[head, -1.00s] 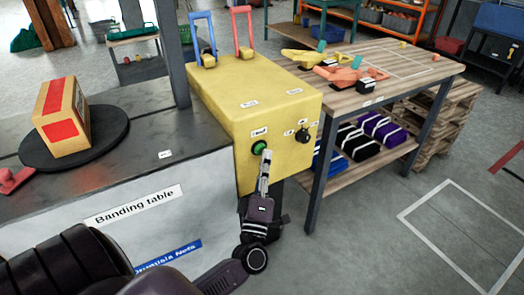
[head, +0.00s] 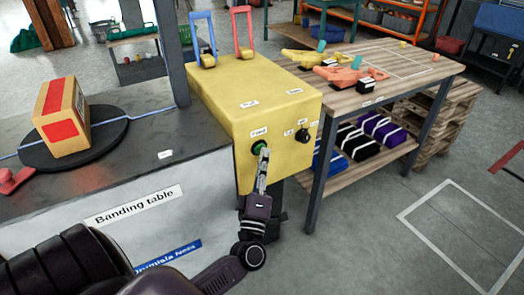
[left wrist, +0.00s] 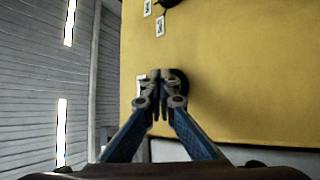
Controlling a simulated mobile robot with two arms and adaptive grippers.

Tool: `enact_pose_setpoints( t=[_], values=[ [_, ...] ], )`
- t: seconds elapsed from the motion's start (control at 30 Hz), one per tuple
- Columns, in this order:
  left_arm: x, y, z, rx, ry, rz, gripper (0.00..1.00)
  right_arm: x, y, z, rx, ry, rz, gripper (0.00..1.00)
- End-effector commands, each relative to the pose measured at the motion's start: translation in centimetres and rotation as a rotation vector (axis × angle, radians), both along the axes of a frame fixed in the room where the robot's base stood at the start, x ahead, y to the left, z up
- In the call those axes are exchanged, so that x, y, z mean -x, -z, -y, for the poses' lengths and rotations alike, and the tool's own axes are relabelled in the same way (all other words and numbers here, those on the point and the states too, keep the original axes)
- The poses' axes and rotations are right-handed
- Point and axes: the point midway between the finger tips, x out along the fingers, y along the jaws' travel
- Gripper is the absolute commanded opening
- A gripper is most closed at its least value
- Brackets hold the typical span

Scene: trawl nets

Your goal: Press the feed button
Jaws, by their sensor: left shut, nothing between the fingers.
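The green feed button (head: 257,148) sits in a dark ring on the front face of the yellow machine box (head: 215,150), under a small label whose text is hard to read. My left gripper (head: 264,150) is shut and empty, its fingertips at the button and covering part of it. In the left wrist view the closed fingertips (left wrist: 160,75) overlap the button's dark ring (left wrist: 181,82) against the yellow face. The tips look in contact with the button, but how far it is pressed cannot be told. My right gripper is not in view.
A dark knob (head: 302,135) is on the same face, right of the button. A carton (head: 62,118) stands on a black turntable (head: 110,140) on the banding table, with a light blue strap (head: 155,113) across. A wooden workbench (head: 385,65) stands to the right.

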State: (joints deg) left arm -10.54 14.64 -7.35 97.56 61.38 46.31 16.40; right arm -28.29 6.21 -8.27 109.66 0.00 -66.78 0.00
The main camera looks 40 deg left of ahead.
Motion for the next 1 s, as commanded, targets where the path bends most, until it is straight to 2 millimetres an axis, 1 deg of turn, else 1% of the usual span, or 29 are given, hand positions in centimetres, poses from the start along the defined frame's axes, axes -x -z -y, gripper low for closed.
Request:
enact_pose_setpoints(
  t=[0.13,0.27,0.43,0.6,0.83,1.0],
  values=[
    [0.1,-0.1,0.1,0.000,-0.002,0.001,0.00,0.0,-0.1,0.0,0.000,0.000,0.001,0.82],
    [0.3,0.0,0.6,0.002,-0.002,0.000,0.00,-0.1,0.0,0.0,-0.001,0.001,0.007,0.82],
    [0.7,-0.1,1.5,0.001,-0.001,0.000,0.00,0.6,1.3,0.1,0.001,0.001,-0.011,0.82],
    [0.8,0.0,1.8,0.000,-0.001,0.000,0.00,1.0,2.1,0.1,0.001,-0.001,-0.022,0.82],
    [0.8,0.0,1.9,0.001,-0.001,0.000,0.00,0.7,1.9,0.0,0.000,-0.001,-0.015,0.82],
    [1.4,-0.1,3.2,0.001,0.000,0.000,0.00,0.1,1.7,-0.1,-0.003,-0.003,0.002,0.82]
  ],
)
